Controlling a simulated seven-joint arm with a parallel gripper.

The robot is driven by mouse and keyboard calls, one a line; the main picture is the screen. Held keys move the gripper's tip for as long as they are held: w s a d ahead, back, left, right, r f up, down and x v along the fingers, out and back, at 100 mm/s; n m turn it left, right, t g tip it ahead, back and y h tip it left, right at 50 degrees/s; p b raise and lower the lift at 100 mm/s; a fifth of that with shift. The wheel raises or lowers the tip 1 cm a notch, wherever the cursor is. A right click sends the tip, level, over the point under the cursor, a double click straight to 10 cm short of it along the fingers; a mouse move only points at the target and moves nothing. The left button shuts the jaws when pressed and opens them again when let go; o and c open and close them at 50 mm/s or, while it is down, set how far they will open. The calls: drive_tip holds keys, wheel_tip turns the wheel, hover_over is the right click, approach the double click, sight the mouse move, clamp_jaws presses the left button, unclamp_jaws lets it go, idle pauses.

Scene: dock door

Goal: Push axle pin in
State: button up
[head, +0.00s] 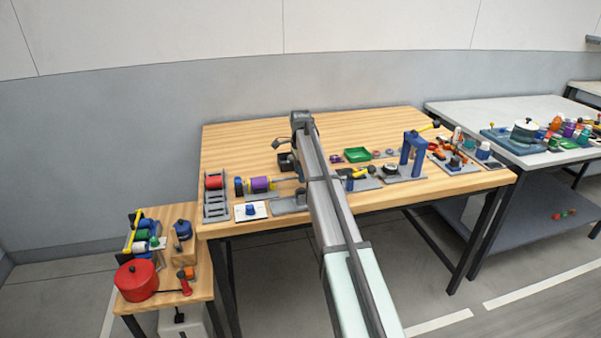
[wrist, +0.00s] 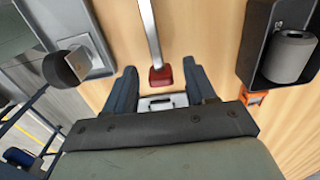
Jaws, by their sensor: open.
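A grey rod (wrist: 150,34) with a red end block (wrist: 160,77) shows in the wrist view and looks like the axle pin. My gripper (wrist: 160,68) is open, with one dark blue finger on each side of the red block. I cannot tell whether either finger touches it. In the head view, the grey rod (head: 285,179) points left toward a purple roller (head: 260,184) with yellow and blue parts beside it. Its right end is hidden behind my arm. Whether the rod enters the roller cannot be told.
A dark box (wrist: 253,45) holding a grey cylinder (wrist: 291,57) is right of the fingers in the wrist view. A grey bracket (wrist: 92,28) is on the left. In the head view, a grey rack (head: 215,207), a green tray (head: 357,155) and a blue press (head: 413,155) stand nearby.

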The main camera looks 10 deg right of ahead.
clamp_jaws()
idle(0.5)
